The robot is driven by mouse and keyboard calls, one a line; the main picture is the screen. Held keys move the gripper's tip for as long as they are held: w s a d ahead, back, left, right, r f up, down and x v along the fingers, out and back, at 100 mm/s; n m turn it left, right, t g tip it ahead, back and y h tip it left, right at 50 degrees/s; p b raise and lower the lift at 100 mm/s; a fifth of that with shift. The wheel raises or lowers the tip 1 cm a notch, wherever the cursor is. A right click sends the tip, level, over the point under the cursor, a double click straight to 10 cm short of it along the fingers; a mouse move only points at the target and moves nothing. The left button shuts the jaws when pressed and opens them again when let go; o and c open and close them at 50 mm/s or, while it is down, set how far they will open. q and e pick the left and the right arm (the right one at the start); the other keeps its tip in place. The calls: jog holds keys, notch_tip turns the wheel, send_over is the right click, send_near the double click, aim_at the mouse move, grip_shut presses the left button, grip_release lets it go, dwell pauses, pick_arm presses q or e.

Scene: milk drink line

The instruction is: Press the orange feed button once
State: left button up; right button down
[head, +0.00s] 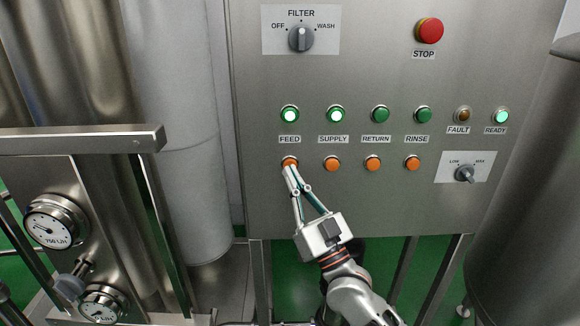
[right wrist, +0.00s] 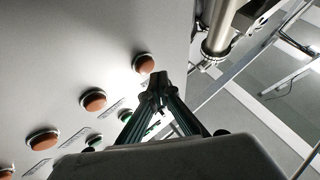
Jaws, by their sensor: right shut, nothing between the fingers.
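The orange feed button (head: 288,161) is the leftmost of the orange row on the steel panel, under the FEED label. In the right wrist view it is the orange button (right wrist: 143,63) nearest the fingertips. My right gripper (head: 290,170) is shut and empty, its fingertips at the lower edge of the feed button in the head view and partly covering it. In the right wrist view the fingertips (right wrist: 157,80) overlap the panel close beside the button; I cannot tell whether they touch it. My left gripper is not in view.
More orange buttons (head: 332,163) sit to the right. Above, the green FEED lamp (head: 289,115) and SUPPLY lamp (head: 336,115) glow. A red STOP button (head: 429,30), a filter switch (head: 301,38) and a LOW-MAX knob (head: 465,174) share the panel. Steel tanks flank it.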

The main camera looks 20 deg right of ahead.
jog(key=shift+w, duration=0.15)
jog(key=shift+w+d, duration=0.1)
jog(key=shift+w, duration=0.2)
jog(key=shift+w+d, duration=0.15)
jog(key=shift+w, duration=0.25)
dwell(1.0)
jog(key=shift+s+p, duration=0.15)
jog(key=shift+p, duration=0.15)
jog(key=shift+s+a+p, duration=0.25)
jog(key=shift+s+p, duration=0.1)
jog(key=shift+s, duration=0.35)
jog(key=shift+s, duration=0.1)
jog(key=s+p, duration=0.1)
jog(key=s, duration=0.1)
jog(key=s+a+p, duration=0.1)
jog(key=s, duration=0.1)
jog(key=shift+s+a, duration=0.2)
jog(key=shift+s, duration=0.1)
